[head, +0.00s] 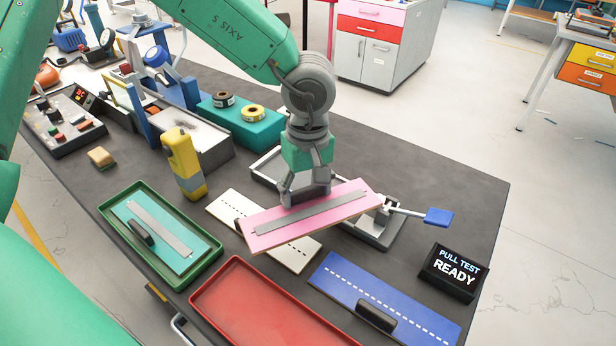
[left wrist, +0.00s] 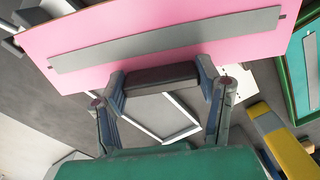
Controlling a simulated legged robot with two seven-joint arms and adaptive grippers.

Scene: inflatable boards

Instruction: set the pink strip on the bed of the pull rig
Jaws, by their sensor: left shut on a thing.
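The pink strip (head: 270,229) is a flat board with a long grey band along its top. My left gripper (head: 308,197) is shut on the dark grip block of the pink strip and holds it, tilted, above the table. The left wrist view shows the fingers (left wrist: 160,82) on either side of that block, with the pink strip (left wrist: 90,40) beyond. The pull rig (head: 384,235) is a grey frame with a blue-handled lever (head: 437,216). The strip covers part of its bed, and I cannot tell the gap between them. My right gripper is out of view.
A white dashed board (head: 228,205) lies partly under the strip. A blue dashed board (head: 345,292), red tray (head: 205,301) and green tray (head: 112,215) lie nearby. A yellow tool (head: 184,160) stands behind. The PULL TEST READY display (head: 453,271) sits at right.

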